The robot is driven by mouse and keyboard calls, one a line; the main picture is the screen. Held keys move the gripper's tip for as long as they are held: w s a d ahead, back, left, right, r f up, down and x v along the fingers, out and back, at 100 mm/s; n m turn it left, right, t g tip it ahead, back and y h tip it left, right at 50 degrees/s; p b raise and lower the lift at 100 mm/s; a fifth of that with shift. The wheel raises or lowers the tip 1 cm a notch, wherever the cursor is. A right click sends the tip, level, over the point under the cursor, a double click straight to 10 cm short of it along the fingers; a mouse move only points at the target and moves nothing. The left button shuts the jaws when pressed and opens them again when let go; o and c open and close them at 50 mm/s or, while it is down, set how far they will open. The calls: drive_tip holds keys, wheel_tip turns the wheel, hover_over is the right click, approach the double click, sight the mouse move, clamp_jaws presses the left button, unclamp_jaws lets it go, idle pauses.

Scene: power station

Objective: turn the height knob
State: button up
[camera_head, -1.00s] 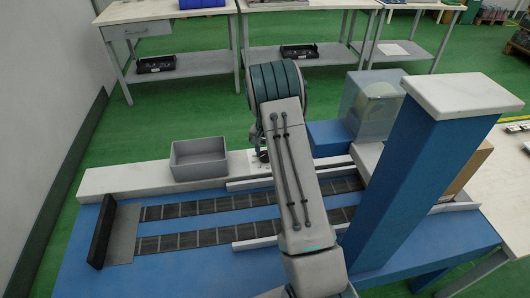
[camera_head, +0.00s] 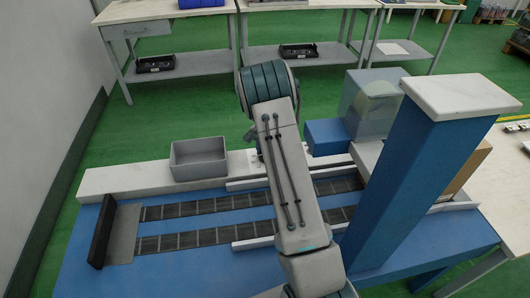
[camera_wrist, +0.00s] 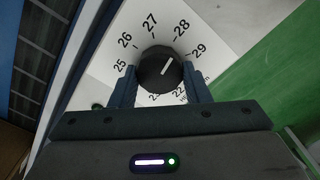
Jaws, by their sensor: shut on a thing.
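The height knob (camera_wrist: 161,70) is a round black knob with a white pointer line, in the middle of the wrist view. It sits on a white dial plate (camera_wrist: 215,28) with numbers from about 22 to 29 around it. The pointer slants up and right, toward about 28. My gripper (camera_wrist: 160,86) has one finger on each side of the knob and is shut on it. In the head view my arm hides the knob and most of the gripper; the wrist end shows near the white ledge (camera_head: 125,182).
A grey bin (camera_head: 199,158) stands on the ledge left of my arm. Two dark conveyor strips (camera_head: 190,239) cross the blue table. A blue column (camera_head: 415,190) and a clear box (camera_head: 373,103) stand to the right. Workbenches line the back.

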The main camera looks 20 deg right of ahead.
drive_tip(key=shift+w+r, duration=0.15)
drive_tip(key=shift+w, duration=0.05)
drive_tip(key=o, duration=1)
drive_tip(key=shift+s, duration=0.1)
wheel_tip(320, 180, up, 14)
drive_tip(key=p, duration=0.1)
drive_tip(key=shift+f, duration=0.2)
drive_tip(key=shift+r, duration=0.1)
drive_tip(key=s+a+r+n+t+p, duration=0.1)
drive_tip(key=s+a+r+n+p, duration=0.25)
drive_tip(key=s+r, duration=0.45)
drive_tip(key=s+a+r+n+p, duration=0.25)
drive_tip(key=s+a+r, duration=0.35)
drive_tip(key=r, duration=0.4)
drive_tip(key=s+a+r+n+t+p, duration=0.1)
drive_tip(key=s+a+r+n+p, duration=0.1)
drive_tip(key=s, duration=0.7)
drive_tip(key=s+a+r+n+p, duration=0.1)
drive_tip(key=s+r+n+p, duration=0.2)
drive_tip(key=s, duration=0.7)
drive_tip(key=shift+s+a+r+t+p, duration=0.3)
drive_tip(key=shift+a+r+t+p, duration=0.1)
drive_tip(key=shift+r+p, duration=0.25)
